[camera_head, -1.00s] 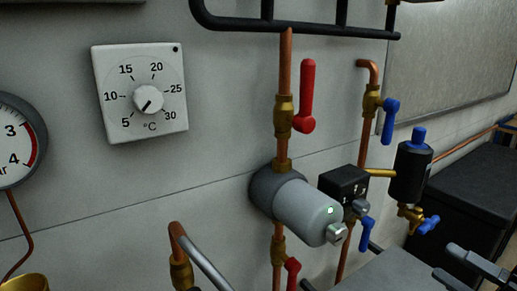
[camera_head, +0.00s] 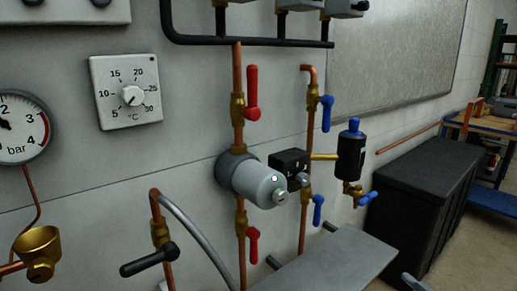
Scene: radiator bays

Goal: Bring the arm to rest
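The tip of what looks like my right gripper (camera_head: 412,282) shows as a small grey piece at the bottom edge, right of the grey plate (camera_head: 335,262). Too little of it is in view to tell whether it is open or shut, and nothing is seen held in it. The rest of that arm is out of view. My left gripper is not in view.
Wall pipework carries a grey pump (camera_head: 255,183) with a green light, a red lever (camera_head: 252,95) and a blue-capped black cylinder (camera_head: 351,155). A thermostat dial (camera_head: 127,93) and a pressure gauge (camera_head: 18,127) hang left. A black chest (camera_head: 420,185) stands right.

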